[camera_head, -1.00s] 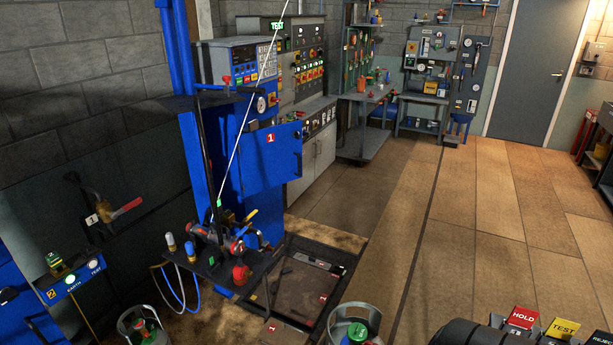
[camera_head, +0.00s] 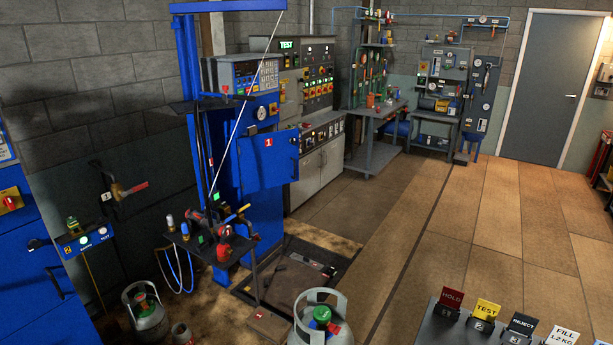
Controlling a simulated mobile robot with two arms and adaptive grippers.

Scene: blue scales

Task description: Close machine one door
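The blue machine (camera_head: 203,60) stands left of centre against the wall. Its blue door (camera_head: 270,163) carries a red label with a 1. The door stands out to the right of the machine's column and looks swung open, with a dark recess beside it. The machine's control panel (camera_head: 255,78) with a lit display is above the door. A small black shelf (camera_head: 190,243) with tools and fittings juts out in front of the machine and hides part of its lower body. Neither of my grippers is in view.
Gas cylinders (camera_head: 320,320) stand at the front, near a black floor frame (camera_head: 290,275). A row of labelled blocks (camera_head: 485,310) fills the lower right corner. A grey cabinet (camera_head: 318,175) stands right of the door. The wooden floor (camera_head: 430,225) to the right is clear.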

